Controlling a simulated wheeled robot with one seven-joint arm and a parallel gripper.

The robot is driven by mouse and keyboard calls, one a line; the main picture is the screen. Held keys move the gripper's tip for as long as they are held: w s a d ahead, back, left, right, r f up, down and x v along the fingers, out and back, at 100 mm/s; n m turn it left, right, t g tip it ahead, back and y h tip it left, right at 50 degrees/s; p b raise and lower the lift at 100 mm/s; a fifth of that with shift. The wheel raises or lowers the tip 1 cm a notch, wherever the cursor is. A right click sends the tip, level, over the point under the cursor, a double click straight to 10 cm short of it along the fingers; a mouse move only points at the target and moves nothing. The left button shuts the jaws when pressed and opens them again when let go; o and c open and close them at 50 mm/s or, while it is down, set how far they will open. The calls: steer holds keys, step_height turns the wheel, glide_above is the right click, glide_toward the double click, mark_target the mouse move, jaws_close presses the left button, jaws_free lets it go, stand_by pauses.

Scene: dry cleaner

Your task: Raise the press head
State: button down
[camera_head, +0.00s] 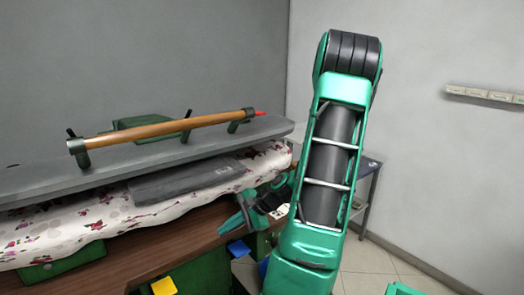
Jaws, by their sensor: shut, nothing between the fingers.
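The press head (160,160) is a long grey slab at the left. A wooden handle bar (165,128) with dark brackets and a red tip at its right end runs along its top. The head lies low over the floral padded bed (110,218), with folded dark grey cloth (185,180) showing between them. My gripper (233,222) is small in view below the right part of the bed, in front of the wooden edge. It is shut and empty, below and apart from the handle bar. Part of my wrist is hidden behind my arm.
The bed stands on a brown wooden top (130,250) over a green base. Yellow (164,287) and blue (238,248) tags show at its front. A grey side table (368,168) stands behind my arm. A wall shelf (485,95) is at the right. The tiled floor at right looks mostly clear.

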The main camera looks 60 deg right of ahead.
steer(key=d+r+m+t, duration=0.1)
steer(key=d+m, duration=0.1)
steer(key=w+d+r+m+t, duration=0.1)
steer(key=d+t, duration=0.1)
steer(key=d+r+m+t+h, duration=0.1)
steer(key=d+m, duration=0.1)
steer(key=d, duration=0.1)
steer(key=shift+w+r+m, duration=0.15)
steer(key=shift+r+m, duration=0.05)
steer(key=shift+m, duration=0.1)
steer(key=d+r+m+t+h, duration=0.2)
steer(key=d+r+m+t, duration=0.1)
steer(key=d, duration=0.2)
steer(key=m+t+h, duration=0.3)
steer(key=m+h, duration=0.4)
steer(key=m, duration=0.2)
glide_toward(264, 162)
steer(key=x, duration=0.3)
steer(key=r+x, duration=0.1)
steer(key=x, duration=0.2)
steer(key=r+x, duration=0.1)
steer(key=x, duration=0.3)
steer(key=shift+r, duration=2.05)
